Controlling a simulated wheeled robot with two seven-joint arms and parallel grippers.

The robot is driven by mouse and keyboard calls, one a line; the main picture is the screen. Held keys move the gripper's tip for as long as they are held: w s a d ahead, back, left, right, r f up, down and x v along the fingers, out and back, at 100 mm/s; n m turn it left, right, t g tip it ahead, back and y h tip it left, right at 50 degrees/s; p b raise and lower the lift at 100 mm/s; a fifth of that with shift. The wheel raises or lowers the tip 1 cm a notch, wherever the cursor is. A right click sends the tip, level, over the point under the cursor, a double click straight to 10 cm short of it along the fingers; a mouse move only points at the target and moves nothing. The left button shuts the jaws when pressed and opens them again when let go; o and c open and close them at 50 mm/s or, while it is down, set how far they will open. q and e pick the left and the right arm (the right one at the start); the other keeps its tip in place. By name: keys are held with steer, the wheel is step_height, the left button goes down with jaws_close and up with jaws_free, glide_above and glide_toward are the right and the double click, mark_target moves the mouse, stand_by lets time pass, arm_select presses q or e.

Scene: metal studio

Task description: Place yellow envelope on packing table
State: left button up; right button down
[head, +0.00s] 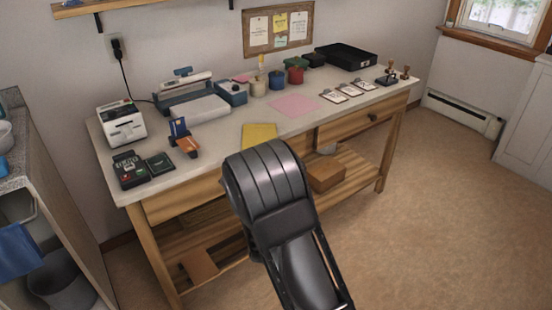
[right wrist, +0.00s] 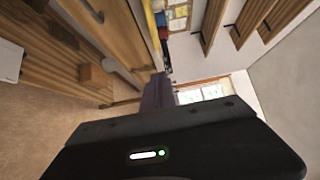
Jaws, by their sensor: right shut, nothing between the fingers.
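The packing table (head: 215,140) has a pale top and a wooden frame, and stands against the wall. A flat yellow envelope (head: 259,133) lies on its top at the front edge, in the middle. My right arm hides the envelope's near part in the head view. A yellow strip at the table edge, seemingly the envelope, shows in the right wrist view (right wrist: 150,20). My right gripper (right wrist: 158,82) is shut and empty, near the table's front; in the head view it is hidden behind my arm. My left gripper is not in view.
A pink sheet (head: 293,105) lies behind and right of the envelope. A label printer (head: 122,124), a black terminal (head: 130,168) and a tape dispenser (head: 183,138) stand at the left. A black tray (head: 346,56) is at the back right. Floor at the right is clear.

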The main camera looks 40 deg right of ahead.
mark_target(260, 138)
steer(key=w+d, duration=0.4)
steer(key=w, duration=0.4)
steer(key=shift+d+p, duration=0.25)
steer(key=shift+p, duration=0.05)
steer(key=shift+w, duration=0.15)
steer(key=w+b, duration=0.5)
steer(key=shift+w+d+f+b, duration=0.1)
steer(key=shift+w+f+b, duration=0.2)
steer(key=shift+w+b, duration=0.05)
steer(key=shift+w+r, duration=0.15)
steer(key=shift+w, duration=0.15)
steer(key=shift+r, duration=0.15)
